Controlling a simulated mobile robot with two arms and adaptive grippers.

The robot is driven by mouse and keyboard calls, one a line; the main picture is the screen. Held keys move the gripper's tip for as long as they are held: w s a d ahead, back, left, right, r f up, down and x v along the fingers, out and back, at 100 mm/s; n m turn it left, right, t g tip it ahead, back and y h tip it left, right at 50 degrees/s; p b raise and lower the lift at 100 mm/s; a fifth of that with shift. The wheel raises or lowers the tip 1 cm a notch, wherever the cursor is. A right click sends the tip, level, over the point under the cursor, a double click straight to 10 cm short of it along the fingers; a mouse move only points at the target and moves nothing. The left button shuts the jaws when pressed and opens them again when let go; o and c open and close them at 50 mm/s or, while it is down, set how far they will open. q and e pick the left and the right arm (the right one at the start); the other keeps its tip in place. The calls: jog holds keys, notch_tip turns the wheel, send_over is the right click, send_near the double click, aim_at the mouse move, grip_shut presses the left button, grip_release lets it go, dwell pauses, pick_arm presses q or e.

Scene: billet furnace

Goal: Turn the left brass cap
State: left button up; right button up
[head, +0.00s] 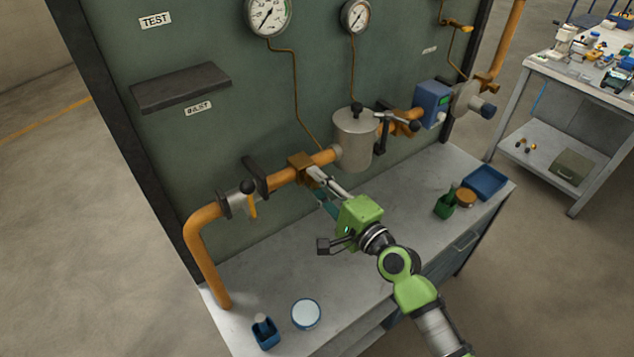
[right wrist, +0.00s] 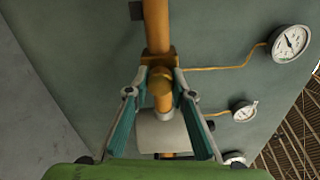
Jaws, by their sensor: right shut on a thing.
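The left brass cap (right wrist: 160,81) is a round brass piece on the front of a square brass fitting on the orange pipe. In the head view the fitting (head: 299,164) shows left of the grey cylinder, and the cap itself is mostly hidden by my fingertips. My right gripper (head: 315,174) reaches it from the front right. In the right wrist view the fingertips of my right gripper (right wrist: 160,75) lie on both sides of the cap, shut on it. My left gripper is in neither view.
A valve with a yellow lever (head: 250,200) and a dark handle (head: 255,176) sit left of the fitting. A grey cylinder (head: 353,140) stands close on the right. A blue holder (head: 264,333) and round dish (head: 306,314) lie on the bench front. The bench middle is clear.

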jog(key=o, duration=1.1)
jog(key=shift+o, duration=0.2)
jog(key=shift+d, duration=0.1)
jog(key=v, duration=1.1)
jog(key=shift+s+d, duration=0.2)
jog(key=shift+s, duration=0.15)
